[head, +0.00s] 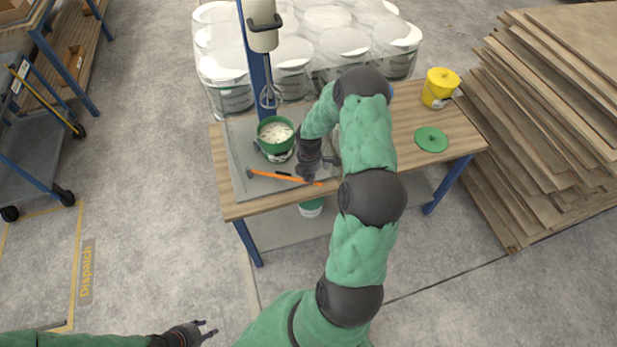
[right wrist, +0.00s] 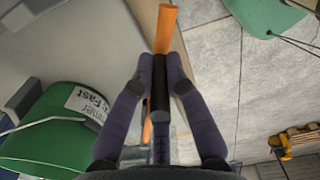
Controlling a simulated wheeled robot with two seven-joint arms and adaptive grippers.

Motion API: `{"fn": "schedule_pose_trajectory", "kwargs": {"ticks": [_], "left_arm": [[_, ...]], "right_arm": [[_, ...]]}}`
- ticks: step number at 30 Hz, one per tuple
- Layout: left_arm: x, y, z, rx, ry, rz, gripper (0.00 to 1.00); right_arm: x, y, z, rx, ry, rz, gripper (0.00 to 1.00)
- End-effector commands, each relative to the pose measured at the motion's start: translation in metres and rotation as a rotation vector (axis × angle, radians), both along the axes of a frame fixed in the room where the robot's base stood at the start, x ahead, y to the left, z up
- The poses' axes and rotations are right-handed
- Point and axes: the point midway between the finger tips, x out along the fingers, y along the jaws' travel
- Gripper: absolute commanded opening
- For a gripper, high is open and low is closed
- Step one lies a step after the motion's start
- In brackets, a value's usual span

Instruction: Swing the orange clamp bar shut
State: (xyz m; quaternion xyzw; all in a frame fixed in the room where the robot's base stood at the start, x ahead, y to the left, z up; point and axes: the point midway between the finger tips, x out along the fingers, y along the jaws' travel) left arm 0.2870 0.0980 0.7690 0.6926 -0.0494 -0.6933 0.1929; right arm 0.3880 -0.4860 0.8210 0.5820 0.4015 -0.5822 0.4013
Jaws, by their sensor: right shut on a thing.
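The orange clamp bar (head: 275,176) lies across the front of the mixing stand's grey base plate (head: 241,150), on the near side of the green bucket (head: 276,150). My right gripper (head: 311,178) is at the bar's right part. In the right wrist view, its dark fingers (right wrist: 161,75) are shut around the bar, and the orange end (right wrist: 166,25) sticks out beyond them. The green bucket (right wrist: 60,130) is beside the fingers there. My left gripper (head: 207,329) is open and empty, low at the bottom of the head view, away from the table.
A mixer with a whisk (head: 270,95) hangs over the bucket from a blue post. A green lid (head: 431,139) and a yellow bucket (head: 440,87) stand on the table's right side. White tubs are behind, stacked boards (head: 560,110) at right.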

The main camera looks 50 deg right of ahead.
Motion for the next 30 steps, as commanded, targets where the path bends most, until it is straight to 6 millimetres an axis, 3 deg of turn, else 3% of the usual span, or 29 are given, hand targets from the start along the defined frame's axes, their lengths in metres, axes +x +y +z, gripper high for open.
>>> {"fn": "schedule_pose_trajectory", "kwargs": {"ticks": [7,8,9,10,22,30], "left_arm": [[0.000,0.000,0.000,0.000,0.000,0.000,0.40],[0.000,0.000,0.000,0.000,0.000,0.000,0.40],[0.000,0.000,0.000,0.000,0.000,0.000,0.40],[0.000,0.000,0.000,0.000,0.000,0.000,0.40],[0.000,0.000,0.000,0.000,0.000,0.000,0.40],[0.000,0.000,0.000,0.000,0.000,0.000,0.40]], "right_arm": [[0.001,0.000,0.000,-0.001,-0.002,-0.001,0.00],[0.001,0.000,0.000,-0.001,-0.002,-0.001,0.23],[0.001,0.000,0.000,-0.001,-0.002,-0.001,0.35],[0.001,0.000,0.000,-0.001,-0.002,-0.001,0.39],[0.001,0.000,0.004,-0.001,-0.002,-0.001,0.39],[0.002,-0.001,0.047,-0.004,-0.005,-0.001,0.39]]}}
